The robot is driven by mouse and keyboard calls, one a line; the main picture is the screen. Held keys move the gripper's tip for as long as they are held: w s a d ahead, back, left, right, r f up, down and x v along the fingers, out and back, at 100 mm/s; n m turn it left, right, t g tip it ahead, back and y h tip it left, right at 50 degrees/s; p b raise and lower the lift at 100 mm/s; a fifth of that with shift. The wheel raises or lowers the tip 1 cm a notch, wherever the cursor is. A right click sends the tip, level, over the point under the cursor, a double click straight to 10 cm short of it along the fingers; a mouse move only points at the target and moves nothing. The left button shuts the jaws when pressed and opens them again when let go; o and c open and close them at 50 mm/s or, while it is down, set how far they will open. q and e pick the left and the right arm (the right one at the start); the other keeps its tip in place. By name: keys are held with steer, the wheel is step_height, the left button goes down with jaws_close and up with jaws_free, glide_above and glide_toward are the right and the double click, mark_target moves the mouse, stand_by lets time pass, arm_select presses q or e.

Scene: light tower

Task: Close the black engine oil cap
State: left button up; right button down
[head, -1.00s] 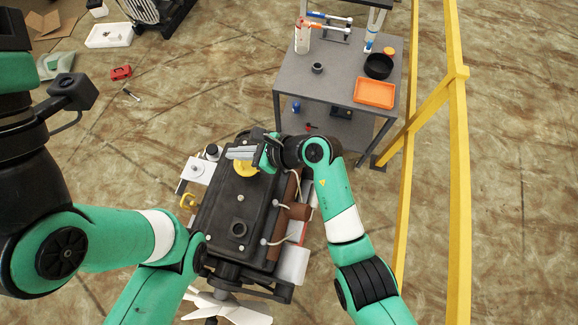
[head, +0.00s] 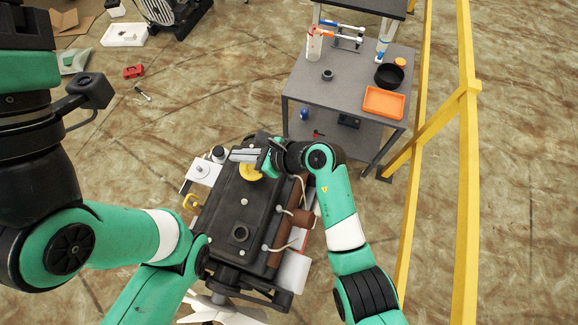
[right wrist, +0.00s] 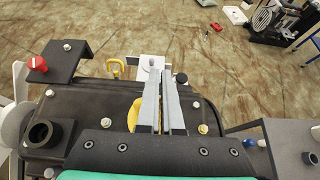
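The black engine (head: 225,205) lies below me. A black round filler opening (head: 240,233) stands on its top, and also shows at the lower left of the right wrist view (right wrist: 43,133). A small black round piece (head: 327,75), which looks like the oil cap, sits on the grey table. A similar dark piece is at the lower right edge of the right wrist view (right wrist: 310,158). My right gripper (head: 243,155) is over the far part of the engine, its fingers close together with nothing seen between them. My left gripper is out of view.
A yellow round part (head: 250,172) on the engine is partly under my right gripper. The grey table (head: 345,97) also holds a black bowl (head: 389,76) and an orange tray (head: 384,102). A yellow rail (head: 466,180) stands at the right.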

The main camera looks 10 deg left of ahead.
step_height(320, 180, up, 4)
steer(key=p, duration=0.4)
steer(key=shift+s+d+r, duration=0.1)
step_height(320, 180, up, 10)
steer(key=shift+a+b, duration=0.2)
steer(key=shift+b, duration=0.25)
